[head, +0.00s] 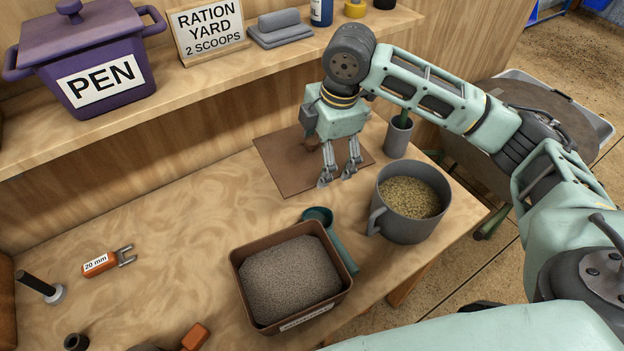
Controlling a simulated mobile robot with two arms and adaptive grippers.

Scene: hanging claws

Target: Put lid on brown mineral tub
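The brown mineral tub (240,285) stands uncovered near the front of the workbench, filled with grey-brown granules. A label on its front wall is too oblique to read. A flat brown square panel (278,160), which looks like the lid, lies on the bench behind the tub, near the back shelf. My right gripper (336,178) points down over the panel's front part, with its two fingers apart and nothing seen between them. I cannot tell whether the fingertips touch the panel. The gripper hides part of the panel. My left gripper is out of view.
A grey mug of grain (410,225) stands right of the tub, with a teal scoop (338,245) between them. A grey cup (398,140) stands behind the mug. An orange 20 mm tool (100,263) lies left. A purple PEN pot (100,75) sits on the shelf.

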